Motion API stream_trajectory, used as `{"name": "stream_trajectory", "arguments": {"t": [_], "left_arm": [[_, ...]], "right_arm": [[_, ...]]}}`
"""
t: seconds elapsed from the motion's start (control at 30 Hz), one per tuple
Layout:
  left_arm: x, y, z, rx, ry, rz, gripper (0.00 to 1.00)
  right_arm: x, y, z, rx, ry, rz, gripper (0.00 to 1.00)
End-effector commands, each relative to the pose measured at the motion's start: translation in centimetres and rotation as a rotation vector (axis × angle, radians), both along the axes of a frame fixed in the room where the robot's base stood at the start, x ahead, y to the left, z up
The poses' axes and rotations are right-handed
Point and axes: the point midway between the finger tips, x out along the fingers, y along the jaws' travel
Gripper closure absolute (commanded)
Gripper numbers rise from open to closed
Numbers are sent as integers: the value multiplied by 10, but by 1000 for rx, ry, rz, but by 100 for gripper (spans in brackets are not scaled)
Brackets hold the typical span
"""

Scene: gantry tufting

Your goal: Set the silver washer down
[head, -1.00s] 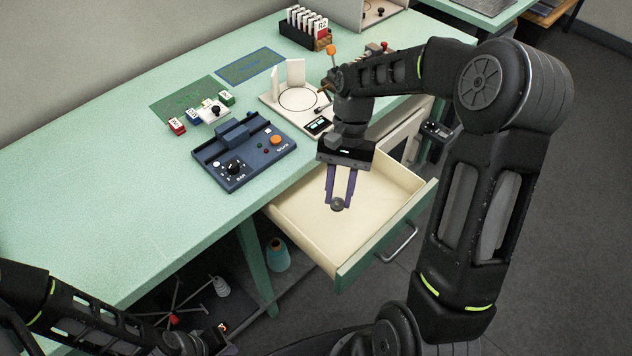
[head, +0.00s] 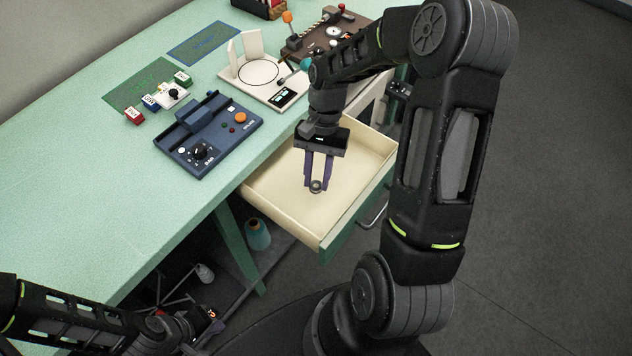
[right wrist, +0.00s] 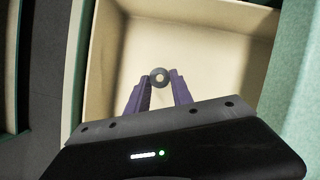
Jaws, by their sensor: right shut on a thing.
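The silver washer (head: 316,187) is a small grey ring held between the fingertips of my right gripper (head: 315,182). In the right wrist view the washer (right wrist: 159,78) shows as a dark ring with a light hole, at the tips of the purple fingers. My right gripper is shut on it and points down over the open cream drawer (head: 278,190). The washer appears above the drawer floor; the exact gap cannot be told. My left arm is at the lower left of the head view, its fingertips not clearly seen.
The drawer's walls surround the right gripper. On the green table (head: 70,210) stand a blue control box (head: 208,135), a white plate with a circle and uprights (head: 258,72), small labelled blocks (head: 134,117) and a brown panel (head: 325,38). The table's left part is clear.

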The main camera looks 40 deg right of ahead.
Motion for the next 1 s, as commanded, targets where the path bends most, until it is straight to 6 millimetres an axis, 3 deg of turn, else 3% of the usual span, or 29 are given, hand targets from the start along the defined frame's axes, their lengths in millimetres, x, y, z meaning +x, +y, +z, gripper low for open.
{"name": "stream_trajectory", "arguments": {"t": [0.3, 0.6, 0.97, 1.0], "left_arm": [[0, 0, 0, 0, 0, 0, 100], [0, 0, 4, 1, 1, 1, 100], [0, 0, 0, 1, 1, 1, 100], [0, 0, 0, 1, 1, 1, 100]], "right_arm": [[0, 0, -3, 1, 1, 0, 100], [0, 0, -37, 1, 1, -1, 100], [0, 0, -42, 0, 0, 0, 100], [0, 0, -42, 0, 0, 1, 72]]}}
